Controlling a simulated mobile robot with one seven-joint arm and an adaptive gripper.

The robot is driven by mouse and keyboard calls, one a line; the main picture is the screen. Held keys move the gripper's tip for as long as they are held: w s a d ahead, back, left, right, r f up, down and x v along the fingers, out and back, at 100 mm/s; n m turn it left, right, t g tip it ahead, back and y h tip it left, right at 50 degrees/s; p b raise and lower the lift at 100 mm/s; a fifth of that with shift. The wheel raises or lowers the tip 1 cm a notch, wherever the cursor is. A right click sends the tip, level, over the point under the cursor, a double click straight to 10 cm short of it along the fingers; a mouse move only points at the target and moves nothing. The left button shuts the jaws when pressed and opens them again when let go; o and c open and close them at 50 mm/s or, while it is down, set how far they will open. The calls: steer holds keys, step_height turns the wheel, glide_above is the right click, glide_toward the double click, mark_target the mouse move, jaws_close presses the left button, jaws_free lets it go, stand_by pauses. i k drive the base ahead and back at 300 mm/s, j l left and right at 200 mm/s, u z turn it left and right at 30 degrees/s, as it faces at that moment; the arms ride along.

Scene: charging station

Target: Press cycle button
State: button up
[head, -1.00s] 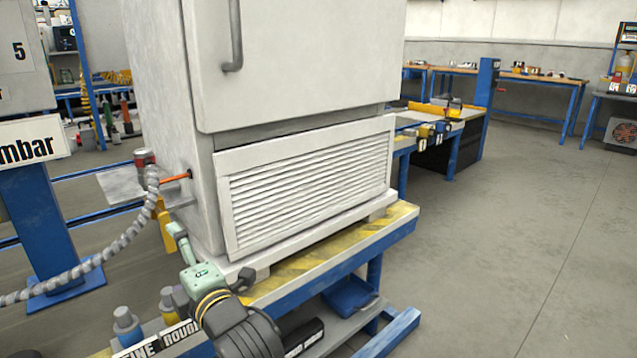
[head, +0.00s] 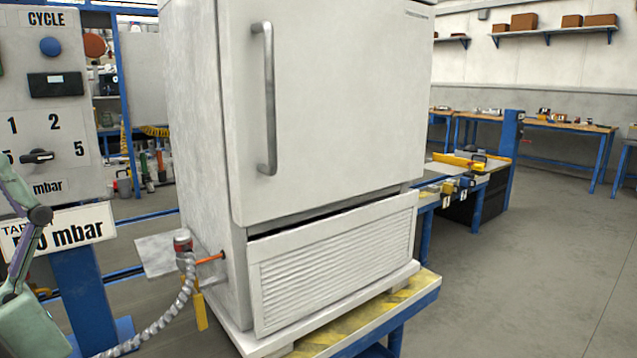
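The cycle button (head: 50,46) is a round blue button under the word CYCLE on the grey control panel (head: 88,160), at the upper left of the head view. A dark rectangular window (head: 55,84) sits below it, then a black selector knob (head: 38,156) among printed numbers. Part of my arm, pale green with dark joints, shows at the lower left edge, in front of the panel's lower left part. It is well below the button in the picture and does not cover it. I cannot make out my gripper's fingers in this view.
A large white refrigerator (head: 330,100) stands on a blue, yellow-striped bench (head: 425,295) right of the panel. A grey hose (head: 160,318) runs to a red-topped fitting (head: 183,242) on its side. A "mbar" sign (head: 75,232) hangs below the panel. The floor at right is clear.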

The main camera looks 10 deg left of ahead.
mark_target(50, 46)
steer(key=u, duration=1.5)
